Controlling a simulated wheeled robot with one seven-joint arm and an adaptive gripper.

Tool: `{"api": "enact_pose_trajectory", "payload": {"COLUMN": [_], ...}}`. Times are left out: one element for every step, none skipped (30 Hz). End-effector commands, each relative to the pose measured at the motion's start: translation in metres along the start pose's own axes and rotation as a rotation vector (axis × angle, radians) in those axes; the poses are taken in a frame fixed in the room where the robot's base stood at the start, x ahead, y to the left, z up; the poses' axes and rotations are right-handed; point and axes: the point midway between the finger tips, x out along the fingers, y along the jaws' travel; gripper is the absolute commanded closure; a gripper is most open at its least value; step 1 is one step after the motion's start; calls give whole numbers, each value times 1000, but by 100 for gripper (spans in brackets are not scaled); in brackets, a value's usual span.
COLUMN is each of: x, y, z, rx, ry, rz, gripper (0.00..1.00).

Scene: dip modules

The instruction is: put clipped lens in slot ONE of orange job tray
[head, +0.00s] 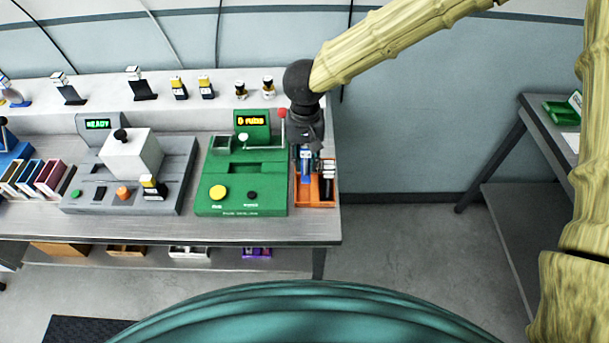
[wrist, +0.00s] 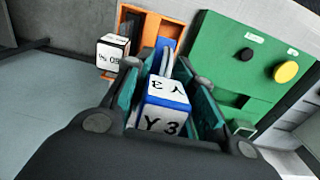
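The clipped lens (wrist: 165,105) shows in the wrist view as a blue and white block marked Y 3, with a round disc-like part beyond it. My gripper (wrist: 168,92) has its teal fingers on both sides of the block and appears shut on it. In the head view my gripper (head: 305,140) points down over the back left of the orange job tray (head: 316,206), with the blue block (head: 306,158) below it. The tray also shows in the wrist view (wrist: 150,22). Slot numbers are not readable, and I cannot tell whether the lens touches the tray.
A white and black labelled piece (wrist: 112,50) stands in the tray; it also shows in the head view (head: 328,166). A green machine (head: 240,185) with a red-knobbed lever (head: 282,113) is close left of the tray. The bench ends just right of the tray.

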Motion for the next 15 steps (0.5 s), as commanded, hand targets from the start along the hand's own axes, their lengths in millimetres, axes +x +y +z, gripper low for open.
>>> {"api": "enact_pose_trajectory", "payload": {"x": [9, 14, 21, 25, 29, 33, 36, 38, 40, 41, 42, 44, 46, 49, 53], "y": [-2, -3, -4, -4, -5, -5, -5, -5, -5, -5, -5, -4, -4, -4, -4], "z": [1, 1, 0, 0, 0, 0, 0, 0, 0, 0, 0, 0, 0, 0, 0], "rx": [-5, -7, -7, -8, -9, -10, -10, -10, -9, -9, -8, -8, -8, -8, -8], "ry": [-4, -4, -6, -6, -5, -4, -4, -4, -4, -4, -4, -4, -5, -5, -5], "rz": [4, 4, 5, 4, 3, 3, 4, 3, 2, 2, 2, 2, 2, 3, 3], "gripper": [100, 100, 100, 100, 100, 100, 100, 100, 100, 100, 100, 100, 100, 100, 100]}}
